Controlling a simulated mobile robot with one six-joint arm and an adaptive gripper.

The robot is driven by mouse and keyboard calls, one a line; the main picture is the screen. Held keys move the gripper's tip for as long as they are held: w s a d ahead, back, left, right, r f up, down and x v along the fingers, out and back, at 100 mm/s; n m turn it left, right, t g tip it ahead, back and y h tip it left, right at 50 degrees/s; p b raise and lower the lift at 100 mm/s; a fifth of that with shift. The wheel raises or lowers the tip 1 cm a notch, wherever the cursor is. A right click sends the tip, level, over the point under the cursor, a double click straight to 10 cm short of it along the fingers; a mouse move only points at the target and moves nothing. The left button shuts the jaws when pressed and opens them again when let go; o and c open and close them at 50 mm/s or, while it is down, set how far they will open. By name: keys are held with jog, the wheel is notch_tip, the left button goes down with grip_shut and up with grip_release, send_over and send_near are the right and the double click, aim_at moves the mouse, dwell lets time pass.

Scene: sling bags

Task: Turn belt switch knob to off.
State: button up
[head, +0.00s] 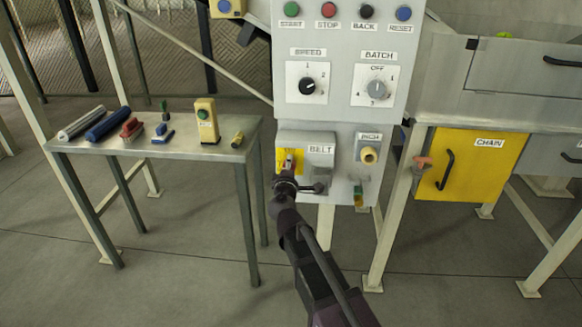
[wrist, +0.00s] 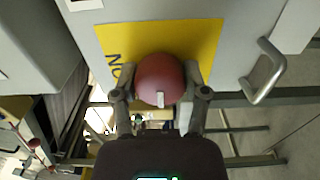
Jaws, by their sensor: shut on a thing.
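The belt switch is a round red knob (wrist: 163,75) with a white pointer mark on a yellow plate (wrist: 208,38). Letters reading "ON" show on the plate's left side in the wrist view. The mark sits at the knob's lower edge there. My gripper (wrist: 160,93) is shut on the knob, one finger on each side. In the head view my gripper (head: 288,174) reaches the grey BELT box (head: 321,150). It hides most of the knob and part of the yellow plate (head: 284,158) there. No "OFF" lettering can be made out on this plate.
A metal handle (wrist: 267,72) stands out right of the plate. The control panel (head: 342,54) with SPEED and BATCH dials is above the box. A table (head: 190,150) with tools stands left.

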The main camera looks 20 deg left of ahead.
jog(key=shift+w, duration=0.1)
dwell(0.3)
jog(key=o, duration=1.1)
jog(key=shift+o, duration=0.2)
jog(key=v, duration=1.2)
